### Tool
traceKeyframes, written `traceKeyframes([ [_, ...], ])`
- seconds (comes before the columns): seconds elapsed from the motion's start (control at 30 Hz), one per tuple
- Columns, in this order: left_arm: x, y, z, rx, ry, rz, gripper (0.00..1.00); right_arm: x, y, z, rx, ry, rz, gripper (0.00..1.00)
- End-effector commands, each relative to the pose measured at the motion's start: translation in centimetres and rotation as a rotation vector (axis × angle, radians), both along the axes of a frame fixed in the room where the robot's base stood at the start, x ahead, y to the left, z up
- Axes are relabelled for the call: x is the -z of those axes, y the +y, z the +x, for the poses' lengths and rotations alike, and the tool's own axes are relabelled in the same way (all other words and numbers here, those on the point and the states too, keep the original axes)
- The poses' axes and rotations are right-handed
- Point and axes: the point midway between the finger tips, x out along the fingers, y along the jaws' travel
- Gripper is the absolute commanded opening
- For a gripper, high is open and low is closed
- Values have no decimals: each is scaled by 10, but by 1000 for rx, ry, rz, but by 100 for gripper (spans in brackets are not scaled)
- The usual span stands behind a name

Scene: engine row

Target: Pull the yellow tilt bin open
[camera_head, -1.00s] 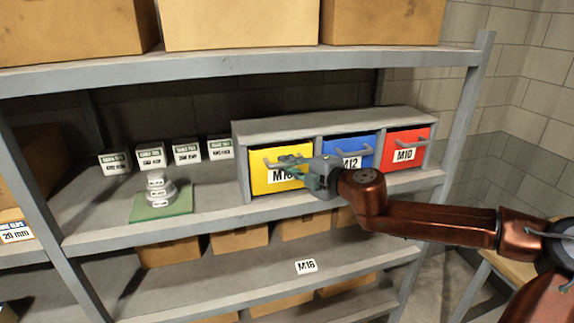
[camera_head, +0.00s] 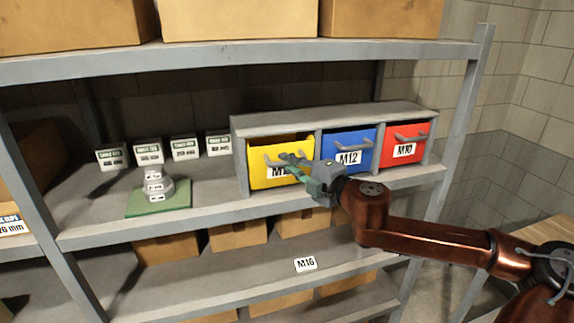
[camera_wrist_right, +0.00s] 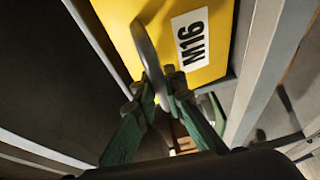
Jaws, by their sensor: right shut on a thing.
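The yellow tilt bin (camera_head: 264,177) sits at the left of a grey three-bay housing on the shelf. Its top edge leans out, with a dark gap above it. My right gripper (camera_head: 297,165) is at the bin's front, shut on the bin's grey handle. In the right wrist view the gripper (camera_wrist_right: 161,92) closes around the handle (camera_wrist_right: 146,45), beside the M16 label (camera_wrist_right: 192,42) on the yellow front (camera_wrist_right: 125,25). Part of the label is hidden by the gripper in the head view. My left gripper is not in view.
A blue M12 bin (camera_head: 348,143) and a red M10 bin (camera_head: 404,150), both closed, stand to the right. A green pad (camera_head: 150,203) with stacked grey weights (camera_head: 158,186) and several small labelled boxes lie to the left. A shelf board runs above.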

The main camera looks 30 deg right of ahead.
Motion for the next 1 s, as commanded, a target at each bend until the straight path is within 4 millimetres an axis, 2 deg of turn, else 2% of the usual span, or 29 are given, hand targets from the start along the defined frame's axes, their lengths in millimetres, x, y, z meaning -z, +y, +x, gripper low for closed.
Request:
traceKeyframes([
  [0.03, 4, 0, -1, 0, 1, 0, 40, 5, 1, -1, -5, -9, 8, 0],
  [0.27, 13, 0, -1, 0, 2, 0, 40, 10, 3, -7, -4, -77, -10, 0],
  [0.47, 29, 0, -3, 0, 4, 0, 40, 18, 5, -15, -4, -163, -29, 0],
  [0.8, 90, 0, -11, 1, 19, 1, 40, 40, 9, -32, -3, -355, -78, 0],
  [1.0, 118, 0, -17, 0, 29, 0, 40, 48, 11, -39, -4, -446, -102, 0],
])
